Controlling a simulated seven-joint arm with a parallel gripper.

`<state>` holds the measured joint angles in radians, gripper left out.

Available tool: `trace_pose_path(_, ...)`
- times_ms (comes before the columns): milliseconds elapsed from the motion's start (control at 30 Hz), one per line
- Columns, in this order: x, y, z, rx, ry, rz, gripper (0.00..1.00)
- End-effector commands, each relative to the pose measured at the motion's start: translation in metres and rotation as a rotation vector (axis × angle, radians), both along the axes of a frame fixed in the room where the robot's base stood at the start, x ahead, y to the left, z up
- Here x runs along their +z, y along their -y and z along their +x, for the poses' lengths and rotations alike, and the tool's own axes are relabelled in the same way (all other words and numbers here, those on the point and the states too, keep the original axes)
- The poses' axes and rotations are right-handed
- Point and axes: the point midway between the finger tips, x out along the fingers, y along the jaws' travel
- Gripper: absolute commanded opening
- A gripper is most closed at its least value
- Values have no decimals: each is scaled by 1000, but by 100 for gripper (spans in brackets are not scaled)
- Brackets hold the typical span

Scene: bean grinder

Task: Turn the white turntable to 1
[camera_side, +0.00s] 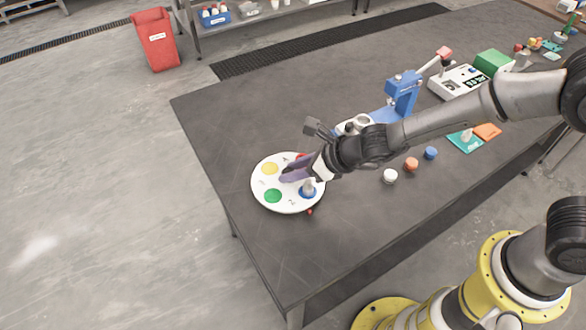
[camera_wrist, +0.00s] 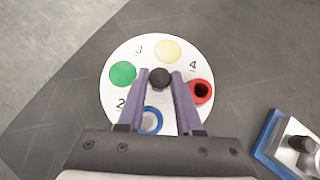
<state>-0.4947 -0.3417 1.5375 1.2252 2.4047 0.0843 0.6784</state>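The white turntable (camera_side: 262,187) lies flat near the table's left corner; it also shows in the wrist view (camera_wrist: 118,98). It bears a yellow spot (camera_wrist: 167,50), a green spot (camera_wrist: 123,74), a red ring with a dark middle (camera_wrist: 201,93) and a blue ring with something pale in it (camera_wrist: 151,121). Numbers 2, 3 and 4 are readable; no 1 is visible. A dark round knob (camera_wrist: 160,78) stands at the centre. My gripper (camera_wrist: 160,73) has its purple fingers on either side of the knob. Whether they press on it is unclear. It also shows in the side view (camera_side: 292,173).
A small red mark (camera_side: 310,211) sits by the turntable's near rim. A blue grinder-like machine (camera_side: 400,95) stands to the right. White (camera_side: 390,176), orange (camera_side: 411,164) and blue (camera_side: 430,153) round pieces lie right of the turntable. The table's front-left is clear.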

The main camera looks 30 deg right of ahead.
Motion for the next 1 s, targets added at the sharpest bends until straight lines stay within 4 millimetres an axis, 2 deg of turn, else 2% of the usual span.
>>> trace_pose_path(67,1,0,1,1,3,1,47)
trace_pose_path(467,4,2,-2,1,2,0,47)
trace_pose_path(1000,59,31,-47,0,3,2,47)
